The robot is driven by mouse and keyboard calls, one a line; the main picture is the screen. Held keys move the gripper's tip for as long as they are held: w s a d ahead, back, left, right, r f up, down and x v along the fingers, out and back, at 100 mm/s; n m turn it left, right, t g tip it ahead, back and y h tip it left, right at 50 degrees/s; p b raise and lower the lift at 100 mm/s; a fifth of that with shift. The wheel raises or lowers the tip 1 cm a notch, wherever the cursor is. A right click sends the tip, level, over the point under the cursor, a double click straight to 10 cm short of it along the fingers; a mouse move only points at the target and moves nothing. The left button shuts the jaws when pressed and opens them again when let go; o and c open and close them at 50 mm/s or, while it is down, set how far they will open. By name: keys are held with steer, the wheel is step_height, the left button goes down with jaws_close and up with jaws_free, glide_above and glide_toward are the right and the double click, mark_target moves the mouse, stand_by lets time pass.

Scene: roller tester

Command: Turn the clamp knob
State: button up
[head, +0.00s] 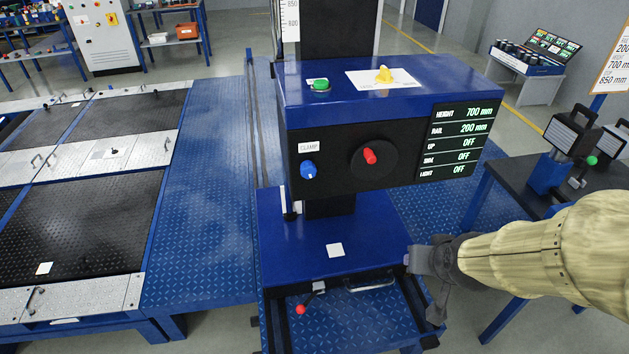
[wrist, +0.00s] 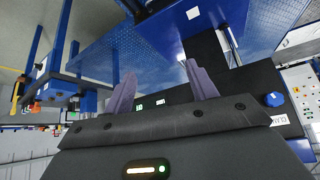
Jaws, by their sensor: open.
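The clamp knob (head: 308,170) is a small blue knob under a white CLAMP label (head: 309,147), on the black front panel (head: 333,160) of the blue machine. In the wrist view the knob (wrist: 274,100) is at the right edge, beside the label (wrist: 279,120), outside the fingers. My gripper (head: 424,262) is to the right of and below the knob in the head view, apart from it, near the right side of the machine's blue base. In the wrist view my gripper (wrist: 162,88) shows two spread grey-purple fingers with nothing held between them.
A red knob (head: 369,156) on a black disc is right of the clamp knob, then a display panel (head: 458,142). A green button (head: 320,85) and a yellow knob (head: 384,75) are on top. A red-tipped lever (head: 302,308) sticks out below. A dark table (head: 520,175) stands right.

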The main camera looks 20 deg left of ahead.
steer(key=w+a+f+n+t+y+b, duration=0.1)
steer(key=a+n+t+y+b, duration=0.1)
steer(key=a+t+b, duration=0.3)
steer(key=w+a+n+y+b, duration=0.1)
steer(key=w+a+y+b, duration=0.15)
steer(key=a, duration=0.55)
steer(key=s+a+r+n+t+y+b, duration=0.1)
steer(key=s+a+r+t+y+b, duration=0.2)
steer(key=a, duration=0.4)
steer(key=shift+s+a+r+n+t+b, duration=0.3)
steer(key=shift+s+t+b, duration=0.2)
steer(key=shift+b, duration=0.65)
steer(key=p, duration=0.9)
glide_toward(309, 173)
steer(key=x, duration=0.9)
steer(key=shift+w+a, duration=0.1)
steer(key=shift+w, duration=0.1)
